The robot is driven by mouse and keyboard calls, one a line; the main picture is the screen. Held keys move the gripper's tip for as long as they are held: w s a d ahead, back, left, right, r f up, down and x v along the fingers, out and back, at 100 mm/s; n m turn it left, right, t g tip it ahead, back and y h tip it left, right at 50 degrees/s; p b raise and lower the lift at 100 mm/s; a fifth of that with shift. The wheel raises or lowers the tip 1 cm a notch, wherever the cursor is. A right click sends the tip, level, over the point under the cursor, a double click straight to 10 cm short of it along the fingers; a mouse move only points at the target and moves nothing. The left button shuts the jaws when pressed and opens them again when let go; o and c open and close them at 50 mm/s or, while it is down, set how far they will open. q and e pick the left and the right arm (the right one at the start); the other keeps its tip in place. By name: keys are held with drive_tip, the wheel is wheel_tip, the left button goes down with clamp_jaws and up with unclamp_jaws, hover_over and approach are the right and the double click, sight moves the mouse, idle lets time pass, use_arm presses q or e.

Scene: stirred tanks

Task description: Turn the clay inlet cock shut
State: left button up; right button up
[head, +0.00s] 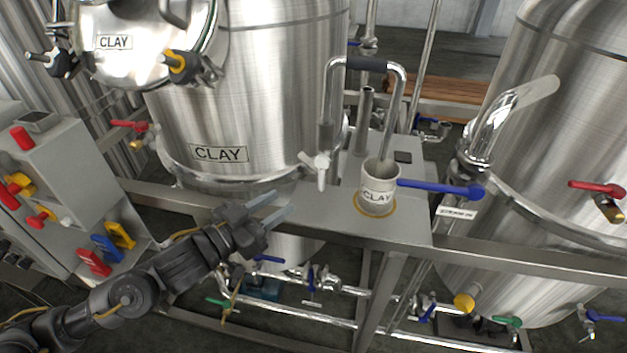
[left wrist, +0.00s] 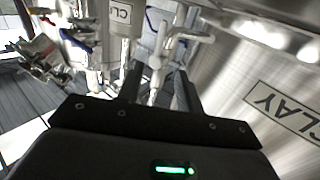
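The clay tank (head: 250,100) is a steel vessel with a CLAY plate (head: 219,153). A red-handled cock (head: 130,126) sits at its left, and a white cock (head: 320,165) with its handle hanging down sits at its lower right. No readable label tells me which cock is the clay inlet. My left gripper (head: 278,203) is open and empty, below and left of the white cock and apart from it. In the left wrist view, the white cock (left wrist: 157,68) shows beyond and between the open fingers (left wrist: 160,90). My right gripper is out of sight.
A CLAY cup (head: 377,190) stands on the steel bench (head: 330,215), with a long blue lever (head: 440,188) at its right. Pipes with several small valves run below the bench. A control box (head: 45,180) stands at the left, another tank (head: 560,110) at the right.

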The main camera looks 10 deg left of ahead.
sight(322, 178)
use_arm(q)
drive_tip(key=p+x, duration=0.2)
drive_tip(key=x, duration=0.7)
drive_tip(key=shift+w+d+r+p, duration=0.15)
drive_tip(key=shift+p, duration=0.2)
drive_tip(key=shift+w+d, duration=0.45)
drive_tip(key=shift+w, duration=0.15)
drive_tip(key=shift+c, duration=0.2)
clamp_jaws()
